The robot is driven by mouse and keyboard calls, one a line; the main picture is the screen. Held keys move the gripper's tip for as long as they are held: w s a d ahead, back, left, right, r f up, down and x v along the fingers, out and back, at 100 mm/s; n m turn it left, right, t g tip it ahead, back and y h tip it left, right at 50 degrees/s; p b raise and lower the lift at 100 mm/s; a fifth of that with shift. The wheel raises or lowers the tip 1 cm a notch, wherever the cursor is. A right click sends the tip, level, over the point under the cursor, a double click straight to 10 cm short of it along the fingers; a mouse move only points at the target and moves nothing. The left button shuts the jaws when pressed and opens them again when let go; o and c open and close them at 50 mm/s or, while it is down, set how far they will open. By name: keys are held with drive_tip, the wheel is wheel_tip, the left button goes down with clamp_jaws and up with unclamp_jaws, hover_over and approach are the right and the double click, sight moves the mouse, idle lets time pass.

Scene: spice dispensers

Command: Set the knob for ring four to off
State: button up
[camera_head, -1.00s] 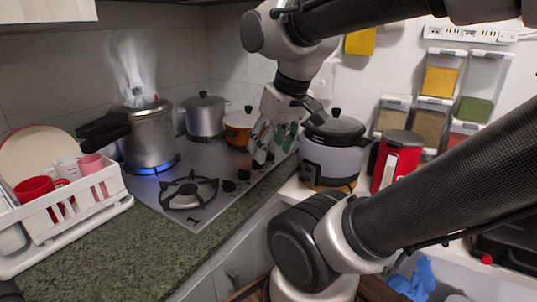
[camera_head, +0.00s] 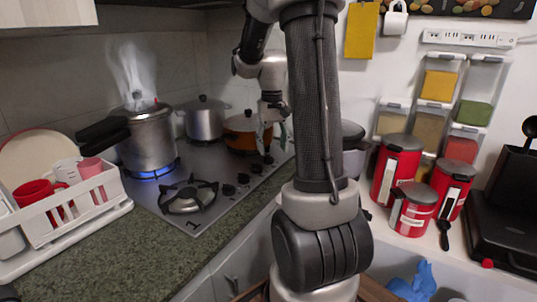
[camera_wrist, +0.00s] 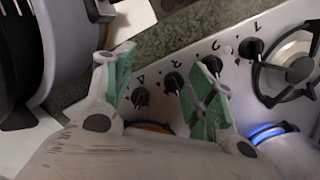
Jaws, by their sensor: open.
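A row of several dark knobs runs along the stove's front edge. In the wrist view the endmost knob (camera_wrist: 140,97) and the one beside it (camera_wrist: 173,82) lie between my fingers in the picture; the marks beside them are too small to read surely. Another knob (camera_wrist: 212,65) is partly covered by the right finger, and one more (camera_wrist: 250,48) is farther right. My gripper (camera_wrist: 166,70) is open and empty, with green finger pads. In the head view my gripper (camera_head: 271,138) hangs over the far end of the knob row (camera_head: 243,178). Contact is not visible.
A steaming pressure cooker (camera_head: 148,140) sits over a blue flame. A steel pot (camera_head: 205,118) and an orange pot (camera_head: 240,132) stand behind. The front burner (camera_head: 188,197) is bare. A grey cooker (camera_head: 352,150) and red canisters (camera_head: 397,168) are to the right.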

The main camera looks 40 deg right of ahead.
hover_over(268, 155)
drive_tip(key=s, duration=0.3)
drive_tip(key=shift+w+a+f+m, duration=0.1)
drive_tip(key=shift+a+f+m, duration=0.15)
drive_tip(key=shift+f, duration=0.3)
drive_tip(key=shift+w+a+f+m, duration=0.1)
drive_tip(key=shift+a+f+m, duration=0.1)
drive_tip(key=shift+f, duration=0.3)
drive_tip(key=shift+w+d+r+t, duration=0.25)
drive_tip(key=shift+w+r, duration=0.15)
drive_tip(key=shift+w, duration=0.2)
drive_tip(key=shift+w+d+r+t, duration=0.2)
drive_tip(key=shift+w+r, duration=0.2)
drive_tip(key=shift+w, duration=0.15)
drive_tip(key=shift+r+m, duration=0.15)
drive_tip(key=shift+m, duration=0.1)
wheel_tip(268, 155, down, 8)
drive_tip(key=shift+r, duration=0.15)
drive_tip(key=c, duration=1.1)
